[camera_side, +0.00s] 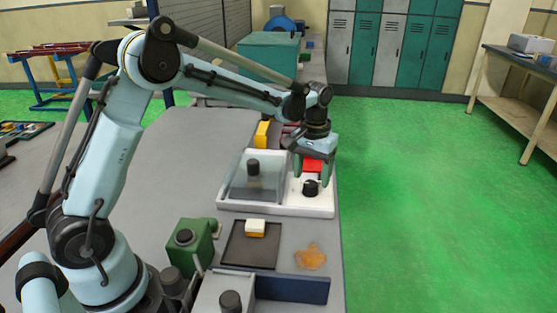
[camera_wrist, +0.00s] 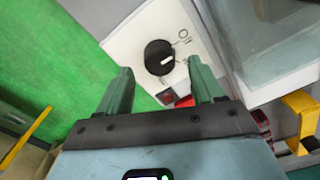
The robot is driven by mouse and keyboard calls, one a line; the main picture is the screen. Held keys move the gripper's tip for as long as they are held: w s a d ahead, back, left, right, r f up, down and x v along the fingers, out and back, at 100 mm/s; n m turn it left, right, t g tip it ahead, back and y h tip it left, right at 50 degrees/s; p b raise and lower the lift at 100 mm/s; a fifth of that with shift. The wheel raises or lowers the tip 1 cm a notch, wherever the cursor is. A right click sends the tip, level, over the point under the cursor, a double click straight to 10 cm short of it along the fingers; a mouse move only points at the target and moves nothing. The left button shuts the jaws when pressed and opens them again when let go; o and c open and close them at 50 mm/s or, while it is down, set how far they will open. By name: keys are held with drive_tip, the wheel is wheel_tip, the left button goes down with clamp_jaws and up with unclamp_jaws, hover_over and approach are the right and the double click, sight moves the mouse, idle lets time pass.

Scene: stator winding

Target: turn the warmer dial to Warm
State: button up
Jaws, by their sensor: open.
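The warmer (camera_side: 285,209) is a white box near the table's right edge. Its black round dial (camera_side: 311,187) sits on the right part of its top; in the wrist view the dial (camera_wrist: 159,57) has a short white pointer mark, with printed lettering that looks like "Off" beside it. Other labels are too small to read or hidden. My gripper (camera_side: 314,158) hangs above and just behind the dial, pointing down. In the wrist view my gripper (camera_wrist: 161,68) is open, its two green fingers apart on either side of the dial, with nothing held between them.
A clear-lidded compartment (camera_side: 252,178) fills the warmer's left part. A red part (camera_side: 313,166) lies just behind the dial. A dark tray (camera_side: 250,251) and a green machine (camera_side: 195,243) are in front. Green floor lies to the right.

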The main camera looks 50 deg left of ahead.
drive_tip(key=shift+f, duration=1.45)
drive_tip(key=c, duration=1.1)
drive_tip(key=shift+o, duration=0.2)
drive_tip(key=shift+m, duration=0.4)
drive_tip(key=m, duration=0.4)
drive_tip(key=shift+m, duration=0.4)
drive_tip(key=m, duration=0.6)
drive_tip(key=shift+d, duration=0.15)
